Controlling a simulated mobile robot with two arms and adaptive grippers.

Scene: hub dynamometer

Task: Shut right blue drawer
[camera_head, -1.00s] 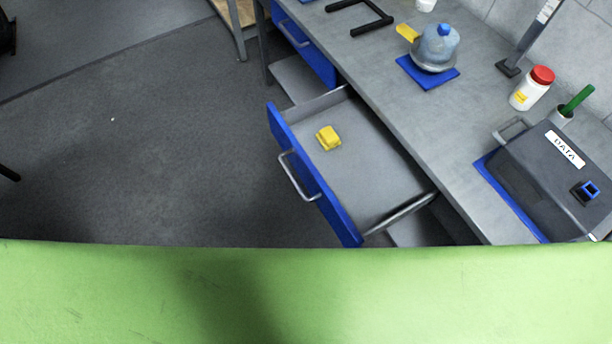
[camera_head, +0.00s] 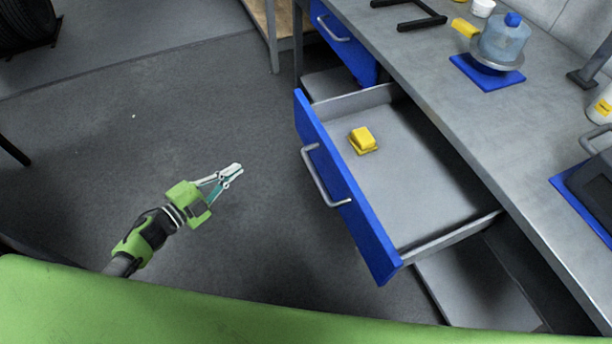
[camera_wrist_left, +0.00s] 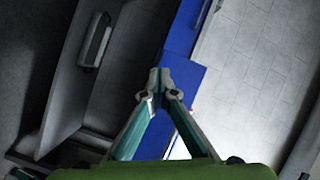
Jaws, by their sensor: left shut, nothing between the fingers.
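The right blue drawer (camera_head: 343,187) is pulled well out from under the grey workbench. It has a blue front and a silver bar handle (camera_head: 322,177). A small yellow object (camera_head: 362,140) lies inside on the drawer floor (camera_head: 415,190). My left gripper (camera_head: 236,169) is in the head view, left of the drawer front and apart from it, above the floor. Its fingers are closed together with nothing between them. The left wrist view shows the closed fingertips (camera_wrist_left: 160,82) with a blue surface behind them. My right gripper is in neither view.
Another blue drawer (camera_head: 343,38) sits farther back under the bench (camera_head: 455,90). The floor (camera_head: 130,150) left of the drawer is clear.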

